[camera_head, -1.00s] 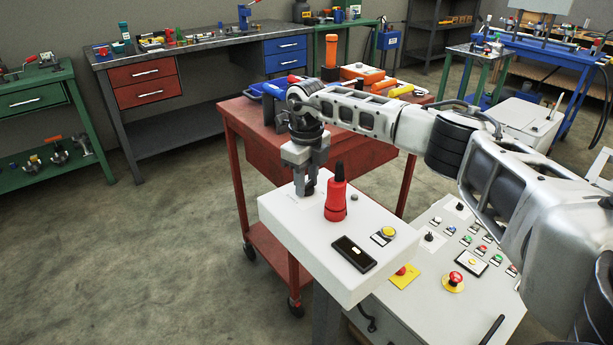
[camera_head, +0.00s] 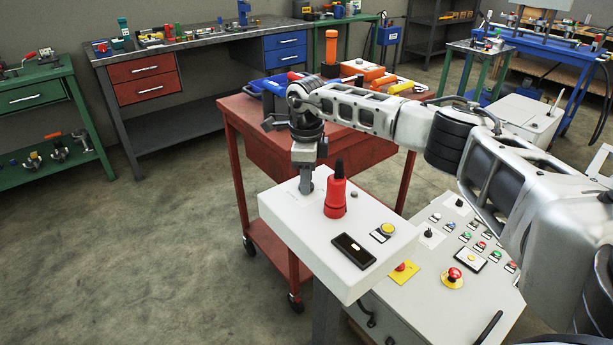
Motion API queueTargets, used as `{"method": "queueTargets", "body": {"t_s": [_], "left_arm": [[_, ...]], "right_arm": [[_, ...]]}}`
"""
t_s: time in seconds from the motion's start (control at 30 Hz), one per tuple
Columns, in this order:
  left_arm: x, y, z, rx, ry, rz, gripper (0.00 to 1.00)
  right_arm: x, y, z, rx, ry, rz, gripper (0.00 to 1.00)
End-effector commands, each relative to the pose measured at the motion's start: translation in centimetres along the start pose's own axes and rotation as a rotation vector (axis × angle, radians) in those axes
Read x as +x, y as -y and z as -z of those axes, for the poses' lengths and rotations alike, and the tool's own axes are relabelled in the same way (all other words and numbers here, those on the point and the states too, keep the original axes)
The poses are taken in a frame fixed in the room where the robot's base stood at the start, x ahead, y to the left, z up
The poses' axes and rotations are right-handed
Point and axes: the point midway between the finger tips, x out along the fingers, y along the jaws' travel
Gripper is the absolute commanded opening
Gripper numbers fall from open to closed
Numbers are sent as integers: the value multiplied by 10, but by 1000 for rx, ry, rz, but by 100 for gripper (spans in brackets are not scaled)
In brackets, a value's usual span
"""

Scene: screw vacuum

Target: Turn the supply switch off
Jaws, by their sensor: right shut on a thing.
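A white box panel (camera_head: 290,218) stands in the middle of the view. It carries a red device with a black tip (camera_head: 336,196), a yellow round button (camera_head: 388,229) and a black display (camera_head: 354,250). My right gripper (camera_head: 306,188) points straight down at the panel's far left part, left of the red device. It is shut on the black supply switch, which its fingers almost fully hide. The fingers are seen edge-on. My left gripper is not in view.
A grey control desk (camera_head: 420,290) with several buttons and a red emergency stop (camera_head: 454,274) stands to the right. A red cart (camera_head: 258,160) with tools stands behind the panel. Open floor (camera_head: 130,260) lies to the left.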

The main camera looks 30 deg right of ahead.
Motion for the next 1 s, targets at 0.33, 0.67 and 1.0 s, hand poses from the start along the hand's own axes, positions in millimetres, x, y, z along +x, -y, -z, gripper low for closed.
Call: {"method": "queueTargets", "body": {"t_s": [0.33, 0.67, 1.0], "left_arm": [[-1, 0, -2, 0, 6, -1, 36], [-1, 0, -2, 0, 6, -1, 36], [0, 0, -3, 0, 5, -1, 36]], "right_arm": [[-3, 1, -1, -5, 6, 5, 10], [-1, 0, 0, -3, 2, 2, 55], [-40, 1, -1, -3, 5, 6, 55]]}}
